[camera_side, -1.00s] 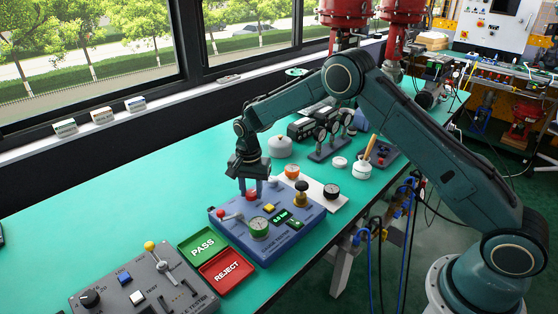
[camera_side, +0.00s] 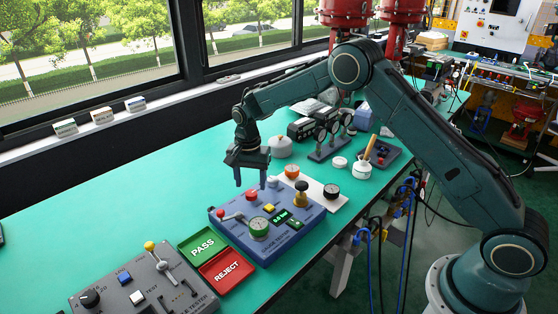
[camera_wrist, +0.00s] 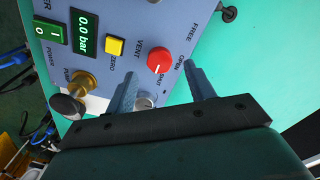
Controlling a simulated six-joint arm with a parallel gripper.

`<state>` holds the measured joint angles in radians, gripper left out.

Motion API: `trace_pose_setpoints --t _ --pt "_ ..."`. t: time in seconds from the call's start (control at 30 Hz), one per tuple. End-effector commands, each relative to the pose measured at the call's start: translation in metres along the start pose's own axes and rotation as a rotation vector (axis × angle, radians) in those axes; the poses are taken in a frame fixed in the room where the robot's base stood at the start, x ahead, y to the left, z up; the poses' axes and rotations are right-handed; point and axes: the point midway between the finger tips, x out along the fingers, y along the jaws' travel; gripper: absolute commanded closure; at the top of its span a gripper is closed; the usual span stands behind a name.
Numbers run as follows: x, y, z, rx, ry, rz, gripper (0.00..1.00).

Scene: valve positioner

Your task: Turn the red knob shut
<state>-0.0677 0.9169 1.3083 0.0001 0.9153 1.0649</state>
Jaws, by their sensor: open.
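The red knob (camera_side: 251,196) is on the back part of the blue gauge tester box (camera_side: 290,236). In the wrist view the red knob (camera_wrist: 160,61) has a white mark on its face and stands by the labels VENT, OPEN and SHUT. My gripper (camera_side: 250,184) is open and empty just above the knob, pointing down. In the wrist view its two fingers (camera_wrist: 160,72) lie apart, one to either side of the knob. I see no clear contact with the knob.
PASS (camera_side: 203,246) and REJECT (camera_side: 227,270) trays lie in front.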

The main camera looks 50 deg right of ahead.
Motion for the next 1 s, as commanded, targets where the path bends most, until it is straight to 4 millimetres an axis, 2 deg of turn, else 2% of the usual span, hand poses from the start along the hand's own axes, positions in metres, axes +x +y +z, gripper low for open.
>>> trace_pose_setpoints --t 0.2,0.5,0.7,1.0 --pt "-0.039 -0.001 -0.001 0.001 0.002 -0.004 0.46" --pt "-0.085 0.0 0.0 0.001 0.002 -0.003 0.46" --pt "-0.101 0.0 0.0 0.001 0.001 -0.002 0.46" --pt "-0.104 0.0 0.0 0.001 0.0 0.0 0.46"
